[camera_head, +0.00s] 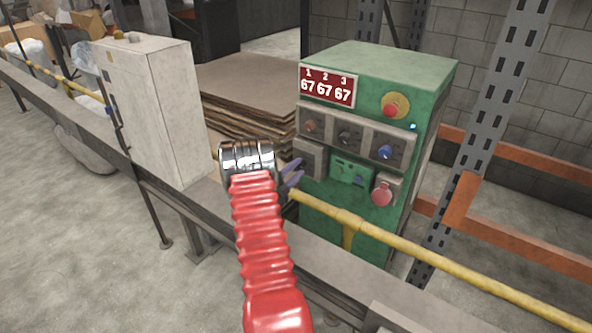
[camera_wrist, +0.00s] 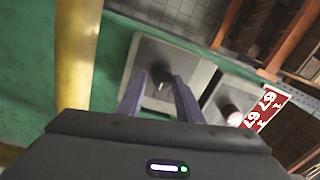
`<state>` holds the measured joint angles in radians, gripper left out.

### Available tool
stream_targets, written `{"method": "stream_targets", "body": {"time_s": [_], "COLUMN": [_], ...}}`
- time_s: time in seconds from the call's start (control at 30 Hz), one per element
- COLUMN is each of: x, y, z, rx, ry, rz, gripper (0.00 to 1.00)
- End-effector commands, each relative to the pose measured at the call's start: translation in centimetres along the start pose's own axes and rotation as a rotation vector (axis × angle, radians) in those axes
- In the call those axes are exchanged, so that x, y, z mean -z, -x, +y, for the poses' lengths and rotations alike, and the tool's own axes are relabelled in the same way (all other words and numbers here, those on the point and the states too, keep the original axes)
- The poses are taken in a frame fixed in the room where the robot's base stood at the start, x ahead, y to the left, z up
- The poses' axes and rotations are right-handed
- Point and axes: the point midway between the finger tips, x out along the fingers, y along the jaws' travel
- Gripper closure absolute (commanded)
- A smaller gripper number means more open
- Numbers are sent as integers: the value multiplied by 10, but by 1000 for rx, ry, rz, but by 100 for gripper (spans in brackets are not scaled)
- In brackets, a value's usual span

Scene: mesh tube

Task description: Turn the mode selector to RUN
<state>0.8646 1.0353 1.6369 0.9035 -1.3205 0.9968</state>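A green control cabinet (camera_head: 345,225) carries several knobs and buttons. A dark rotary knob (camera_wrist: 161,76) on a square grey plate (camera_wrist: 150,55) shows in the wrist view. In the head view this seems to be the grey box (camera_head: 309,158) at the cabinet's lower left. I cannot read any RUN mark or its setting. My gripper (camera_head: 299,172) has purple fingers and is at the cabinet's left side. In the wrist view my gripper (camera_wrist: 160,82) is open, with the knob in the gap between its fingertips. I cannot tell whether they touch it.
A yellow rail (camera_head: 400,243) crosses in front of the cabinet and shows beside the gripper in the wrist view (camera_wrist: 78,50). Other knobs (camera_head: 346,136), a red mushroom button (camera_head: 391,108) and a red round part (camera_head: 382,193) are close by. A grey cabinet (camera_head: 150,105) stands left.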

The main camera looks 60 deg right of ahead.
Motion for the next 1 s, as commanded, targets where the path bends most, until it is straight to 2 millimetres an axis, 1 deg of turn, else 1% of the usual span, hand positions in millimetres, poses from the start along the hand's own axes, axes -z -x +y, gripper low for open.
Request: {"method": "stream_targets", "body": {"time_s": [0.03,0.17,0.43,0.57,0.67,0.77,1.0], "x": [0,0,0,-1,-1,-1,-2], "y": [0,0,0,5,15,30,71], "z": [0,-1,-2,-2,-2,-2,-2], "rx": [0,1,3,3,3,3,3], "ry": [0,0,-1,-1,-2,0,0], "rz": [0,0,0,-1,-3,-3,-4], "gripper": [64,55,55,55,55,55,55]}}
